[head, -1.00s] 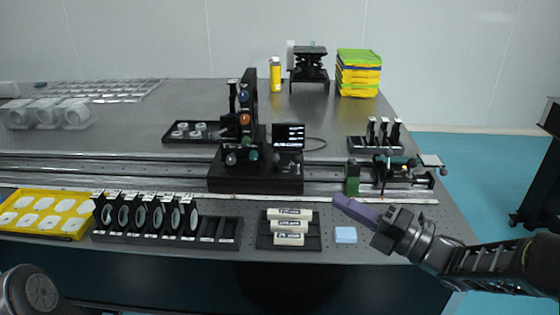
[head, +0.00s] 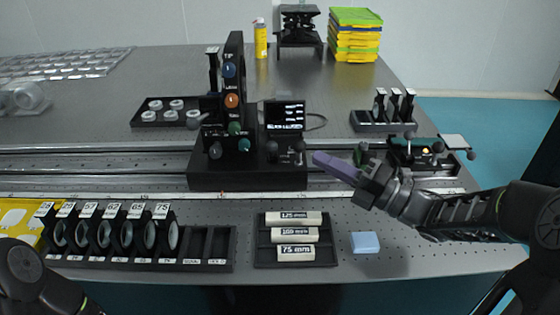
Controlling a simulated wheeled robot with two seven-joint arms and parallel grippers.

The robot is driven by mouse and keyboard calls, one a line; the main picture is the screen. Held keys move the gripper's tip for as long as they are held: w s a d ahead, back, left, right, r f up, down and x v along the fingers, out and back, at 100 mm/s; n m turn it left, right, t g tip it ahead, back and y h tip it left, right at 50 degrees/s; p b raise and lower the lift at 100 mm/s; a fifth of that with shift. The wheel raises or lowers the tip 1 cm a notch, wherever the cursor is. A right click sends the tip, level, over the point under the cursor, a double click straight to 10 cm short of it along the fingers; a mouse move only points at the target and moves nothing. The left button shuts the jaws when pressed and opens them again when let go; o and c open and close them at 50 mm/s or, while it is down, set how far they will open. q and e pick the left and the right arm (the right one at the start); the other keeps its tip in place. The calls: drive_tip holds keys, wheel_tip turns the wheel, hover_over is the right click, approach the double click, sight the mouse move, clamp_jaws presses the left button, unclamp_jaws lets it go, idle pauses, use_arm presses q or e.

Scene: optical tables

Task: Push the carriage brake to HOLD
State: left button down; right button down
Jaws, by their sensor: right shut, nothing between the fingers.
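The black carriage (head: 245,178) stands on the long rail in the middle of the table, with an upright plate of coloured knobs on it. At the right end of its base are a dark round knob (head: 271,149) and a small lever-like part (head: 299,152); I cannot read the label there or tell the brake's setting. My right gripper (head: 318,157) reaches in from the right with its purple fingers shut and empty. Its tips appear just right of the carriage's right end; I cannot tell whether they touch. Only part of my left arm shows at lower left, without its gripper.
A small display (head: 284,115) stands behind the carriage. A second rail unit (head: 418,152) with knobs sits right, behind my right arm. In front are the lens rack (head: 218,246), a tray of labelled white cylinders (head: 262,255) and a blue pad (head: 365,242).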

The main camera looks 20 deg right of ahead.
drive_tip(key=b, duration=0.5)
approach(272, 150)
drive_tip(key=s+d, duration=0.1)
drive_tip(key=s+d+f, duration=0.1)
drive_tip(key=shift+s+f, duration=0.3)
drive_tip(key=shift+s, duration=0.1)
drive_tip(key=shift+r, duration=0.1)
drive_tip(key=x, duration=1)
drive_tip(key=shift+p, duration=0.4)
drive_tip(key=shift+r, duration=0.15)
